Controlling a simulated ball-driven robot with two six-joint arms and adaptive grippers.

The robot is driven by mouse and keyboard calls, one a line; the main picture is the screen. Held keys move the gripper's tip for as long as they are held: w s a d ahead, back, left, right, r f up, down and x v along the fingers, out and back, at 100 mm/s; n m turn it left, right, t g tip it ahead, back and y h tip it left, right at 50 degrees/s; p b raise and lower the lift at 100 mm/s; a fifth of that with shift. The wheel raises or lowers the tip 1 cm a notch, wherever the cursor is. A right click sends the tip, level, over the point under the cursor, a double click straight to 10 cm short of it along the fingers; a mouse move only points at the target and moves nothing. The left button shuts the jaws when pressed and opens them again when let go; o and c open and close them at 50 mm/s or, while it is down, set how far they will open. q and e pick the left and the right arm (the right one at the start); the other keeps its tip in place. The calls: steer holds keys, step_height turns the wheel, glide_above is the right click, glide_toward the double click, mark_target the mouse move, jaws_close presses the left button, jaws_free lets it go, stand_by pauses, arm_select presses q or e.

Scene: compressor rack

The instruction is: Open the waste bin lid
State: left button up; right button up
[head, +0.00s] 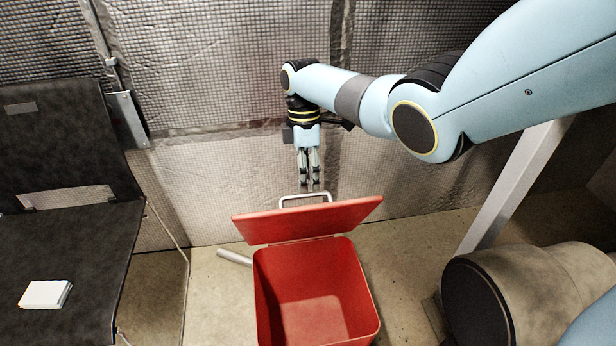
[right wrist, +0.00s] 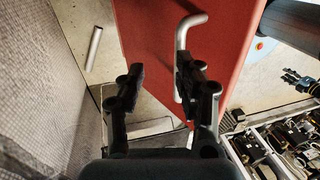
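The red waste bin (head: 316,290) stands on the floor at the bottom middle of the head view, its mouth open and its inside looking empty. Its red lid (head: 306,221) is raised and tilted up at the back; it also shows in the right wrist view (right wrist: 226,70). A metal handle (head: 306,197) sits on the lid's far side. My right gripper (head: 309,184) points down just above and behind the handle. In the right wrist view its fingers (right wrist: 160,72) are apart, with the handle (right wrist: 178,72) close by the right finger. What seems my left gripper (right wrist: 300,82) is small at the right edge.
A dark seat or bench (head: 65,250) with a white block (head: 45,294) on it stands at the left. A grey tube (head: 234,257) lies on the floor beside the bin. A quilted wall (head: 220,180) is close behind my right gripper. A pale slanted post (head: 510,185) stands at right.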

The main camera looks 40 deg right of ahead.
steer(key=w+d+r+b, duration=0.2)
steer(key=w+d+r, duration=0.1)
steer(key=w+r, duration=0.2)
steer(key=shift+b+v, duration=0.35)
steer(key=shift+v, duration=0.5)
steer(key=shift+w+d, duration=0.1)
steer(key=shift+w, duration=0.05)
stand_by(0.3)
steer(key=v, duration=1.2)
steer(key=shift+c, duration=0.2)
